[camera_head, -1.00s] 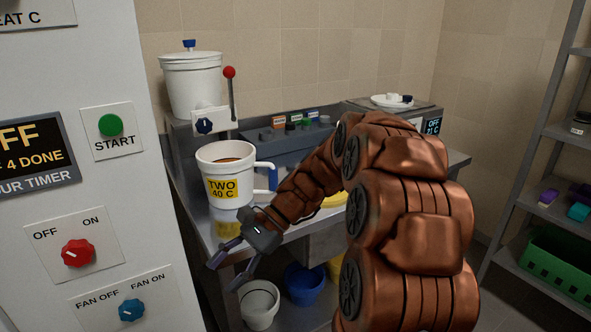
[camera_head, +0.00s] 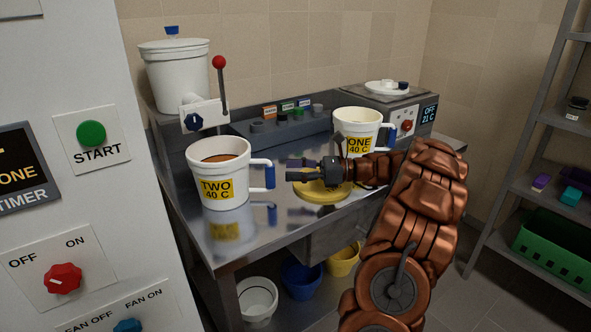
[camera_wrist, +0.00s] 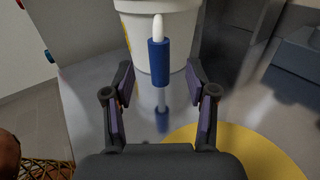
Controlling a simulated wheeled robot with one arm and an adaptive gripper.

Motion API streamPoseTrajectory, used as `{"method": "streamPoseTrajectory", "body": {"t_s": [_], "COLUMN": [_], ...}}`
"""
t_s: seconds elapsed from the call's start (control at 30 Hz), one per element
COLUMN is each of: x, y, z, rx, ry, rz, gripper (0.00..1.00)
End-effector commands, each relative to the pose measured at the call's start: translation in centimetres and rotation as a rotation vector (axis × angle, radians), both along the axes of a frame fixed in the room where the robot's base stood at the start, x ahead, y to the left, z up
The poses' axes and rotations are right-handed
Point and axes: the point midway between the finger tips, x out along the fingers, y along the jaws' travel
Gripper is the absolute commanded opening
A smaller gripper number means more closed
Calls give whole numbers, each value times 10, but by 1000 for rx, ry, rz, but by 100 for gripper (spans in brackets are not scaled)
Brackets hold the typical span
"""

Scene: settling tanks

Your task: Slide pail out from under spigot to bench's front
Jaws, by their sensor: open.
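The white pail labelled TWO 40 C (camera_head: 218,188), holding brown contents, stands upright on the steel bench (camera_head: 290,238) near its left end, in front of and below the spigot plate (camera_head: 204,117). Its blue handle (camera_head: 262,174) points right. In the wrist view the pail (camera_wrist: 165,50) is straight ahead, its handle (camera_wrist: 158,62) upright between the lines of my two fingers. My gripper (camera_head: 291,170) is open and empty, just right of the handle; it also shows in the wrist view (camera_wrist: 160,80). I cannot tell whether the fingertips reach past the handle. The spigot outlet is partly hidden.
A second pail labelled ONE 40 C (camera_head: 360,125) stands behind my wrist. A yellow disc (camera_head: 322,193) lies beneath my gripper. A lidded white tank (camera_head: 180,75) and a red-knobbed lever (camera_head: 220,80) stand above pail TWO. The bench front before it is clear.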

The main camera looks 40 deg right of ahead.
Motion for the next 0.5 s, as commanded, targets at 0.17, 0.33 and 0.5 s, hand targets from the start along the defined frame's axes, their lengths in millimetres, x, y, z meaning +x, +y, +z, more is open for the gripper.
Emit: {"method": "streamPoseTrajectory", "body": {"t_s": [0.17, 0.33, 0.5], "x": [16, 31, 40], "y": [22, 39, 49], "z": [-1, -1, -1], "rx": [0, -2, -2], "ry": [0, 2, 1], "rz": [6, 7, 5], "gripper": [57, 57, 57]}}
